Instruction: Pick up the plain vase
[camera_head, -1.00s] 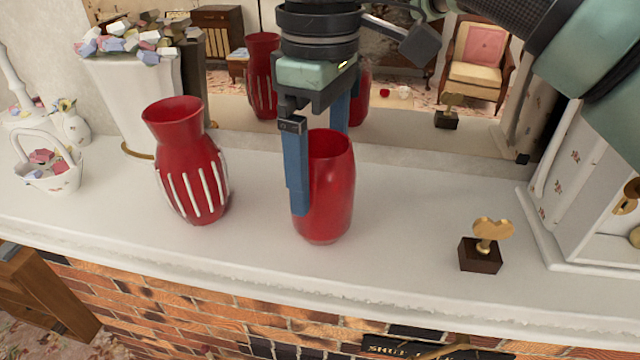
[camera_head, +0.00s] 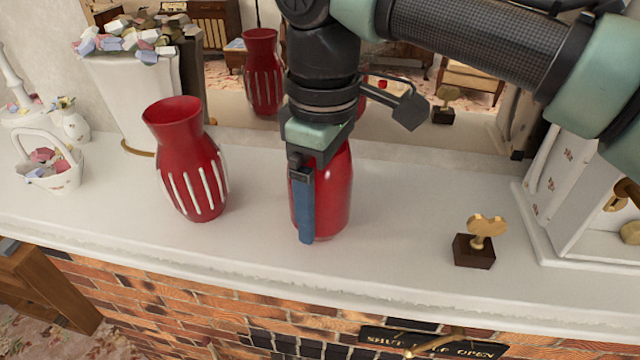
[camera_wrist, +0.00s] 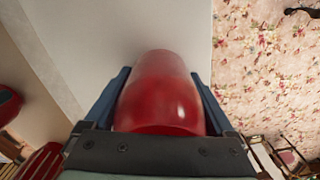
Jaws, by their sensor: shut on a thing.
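The plain vase (camera_head: 335,195) is glossy red without stripes and stands upright on the white mantel shelf. My gripper (camera_head: 318,225) is over it from above, with one blue finger down its near left side. The far finger is hidden behind the vase in the head view. In the wrist view the vase (camera_wrist: 160,95) sits between both blue fingers (camera_wrist: 160,78), which press against its two sides. The vase's mouth is largely covered by my gripper in the head view. Its base appears to be at shelf level; I cannot tell any gap.
A red vase with white stripes (camera_head: 192,165) stands to the left. A heart-shaped ornament on a dark block (camera_head: 475,250) and a white cabinet (camera_head: 565,195) are at right. A white basket (camera_head: 52,170) is far left. A mirror backs the shelf (camera_head: 400,230).

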